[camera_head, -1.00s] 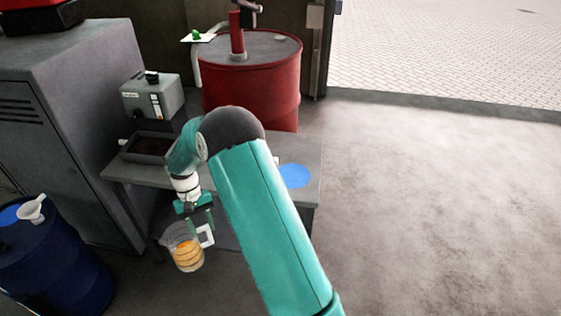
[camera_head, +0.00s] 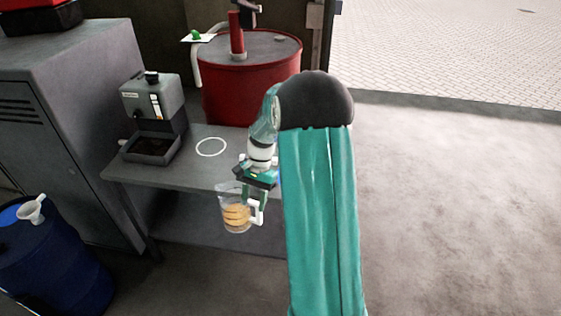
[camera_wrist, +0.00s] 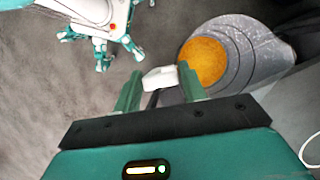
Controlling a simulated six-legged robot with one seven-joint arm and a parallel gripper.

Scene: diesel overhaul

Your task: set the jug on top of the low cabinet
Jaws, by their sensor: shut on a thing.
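The clear jug (camera_head: 234,214) holds orange-yellow liquid and has a white handle. My gripper (camera_head: 253,191) is shut on that handle, and the jug hangs roughly upright beside it. In the head view the jug shows in front of the grey bench's front edge, apart from any surface. In the wrist view the handle sits between the fingers of my gripper (camera_wrist: 160,85), and the jug (camera_wrist: 232,62) lies beyond, with the orange liquid visible inside. A grey cabinet (camera_head: 70,70) with vent slots stands at the left; its top is partly in view.
The grey bench (camera_head: 190,172) carries a grey machine (camera_head: 152,105) and a white ring mark (camera_head: 211,147). A red drum (camera_head: 240,85) stands behind it. A blue drum (camera_head: 65,260) with a white funnel (camera_head: 32,210) is at lower left. Open floor lies right.

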